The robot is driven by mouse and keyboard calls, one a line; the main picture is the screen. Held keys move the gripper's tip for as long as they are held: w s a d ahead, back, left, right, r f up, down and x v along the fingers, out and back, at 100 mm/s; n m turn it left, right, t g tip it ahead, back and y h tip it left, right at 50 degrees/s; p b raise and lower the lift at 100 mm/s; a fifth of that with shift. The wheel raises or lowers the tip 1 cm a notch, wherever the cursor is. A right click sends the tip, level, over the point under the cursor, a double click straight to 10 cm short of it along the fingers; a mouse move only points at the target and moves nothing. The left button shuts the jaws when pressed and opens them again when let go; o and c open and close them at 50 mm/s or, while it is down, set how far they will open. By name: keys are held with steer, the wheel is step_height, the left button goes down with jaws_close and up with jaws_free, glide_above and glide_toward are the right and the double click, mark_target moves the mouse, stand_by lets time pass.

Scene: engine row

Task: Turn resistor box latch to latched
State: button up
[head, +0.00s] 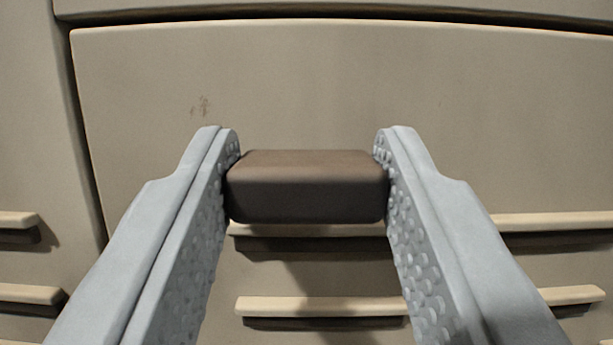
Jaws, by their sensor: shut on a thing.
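A dark brown block-shaped latch handle (306,187) sits in the middle of the head view, in front of a beige panel (300,80). It lies level, with its long side running left to right. My gripper (307,155) has one grey textured finger on each end of the handle and is shut on it. The fingertips reach just past the handle's top edge. How the handle joins the panel is hidden behind it. No mark showing the latch's position is visible.
Raised horizontal louvre slats (320,306) run across the lower panel, behind and below the handle. Dark seams edge the panel at the top and left. A small scuff (201,106) marks the upper left. The panel above the handle is bare and flat.

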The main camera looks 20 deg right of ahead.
steer(key=shift+m+h, duration=0.3)
steer(key=shift+m, duration=0.3)
steer(key=m+h, duration=0.1)
steer(key=m, duration=0.2)
steer(key=m+g+h, duration=0.1)
steer(key=m, duration=0.1)
steer(key=shift+a+m+g, duration=0.1)
steer(key=shift+m+g, duration=0.2)
steer(key=shift+m, duration=0.1)
steer(key=m+g+h, duration=0.1)
steer(key=m, duration=0.2)
steer(key=m+g+h, duration=0.1)
steer(key=m, duration=0.2)
steer(key=shift+g, duration=0.3)
steer(key=m+g, duration=0.1)
steer(key=m, duration=0.1)
steer(key=m+g, duration=0.1)
steer(key=m, duration=0.2)
steer(key=shift+h, duration=0.4)
steer(key=shift+m+g+y, duration=0.3)
steer(key=shift+m+g, duration=0.5)
steer(key=shift+m, duration=1.3)
steer(key=o, duration=1)
